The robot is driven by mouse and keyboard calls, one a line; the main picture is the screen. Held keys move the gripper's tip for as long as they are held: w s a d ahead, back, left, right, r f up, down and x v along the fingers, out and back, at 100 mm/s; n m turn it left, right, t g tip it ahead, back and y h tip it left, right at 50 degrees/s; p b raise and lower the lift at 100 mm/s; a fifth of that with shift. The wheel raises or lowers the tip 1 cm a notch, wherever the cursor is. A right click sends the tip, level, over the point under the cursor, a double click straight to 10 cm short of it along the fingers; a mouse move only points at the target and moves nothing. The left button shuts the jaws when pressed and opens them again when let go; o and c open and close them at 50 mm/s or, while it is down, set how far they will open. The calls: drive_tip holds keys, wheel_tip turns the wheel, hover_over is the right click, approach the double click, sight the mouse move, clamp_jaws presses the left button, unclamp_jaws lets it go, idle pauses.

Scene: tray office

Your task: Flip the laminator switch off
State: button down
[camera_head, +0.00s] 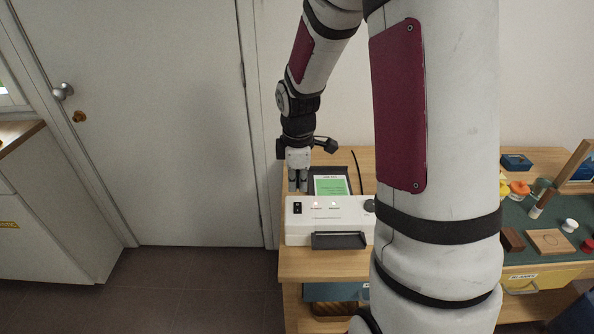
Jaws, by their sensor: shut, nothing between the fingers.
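The laminator (321,226) is a white box on the wooden desk, seen in the head view with its front facing me. Its black switch (297,208) is at the left end of the top panel. A red light and a whitish light show to the right of the switch. My gripper (298,188) points down just behind and above the switch, with its fingers together and nothing held. I cannot tell whether the fingertips touch the laminator. The switch's position is too small to read.
A dark tray with a green sheet (331,186) stands behind the laminator. My arm hides the laminator's right end. On the right, a green mat (518,232) holds a wooden block (550,242) and several small items. A closed door (150,120) is at left; the floor before it is clear.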

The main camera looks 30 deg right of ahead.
sight(299, 205)
drive_tip(key=f, duration=0.6)
drive_tip(key=shift+w+d+f, duration=0.25)
drive_tip(key=shift+w+f, duration=0.05)
drive_tip(key=shift+w, duration=0.05)
drive_tip(key=shift+f, duration=0.1)
drive_tip(key=shift+d+f, duration=0.1)
drive_tip(key=shift+f, duration=0.15)
drive_tip(key=shift+w+d+g+p, duration=0.1)
drive_tip(key=shift+g+p, duration=0.2)
drive_tip(key=shift+p, duration=0.2)
drive_tip(key=shift+w+f+y, duration=0.1)
drive_tip(key=shift+f+y, duration=0.05)
drive_tip(key=shift+y, duration=0.15)
drive_tip(key=shift+f, duration=0.1)
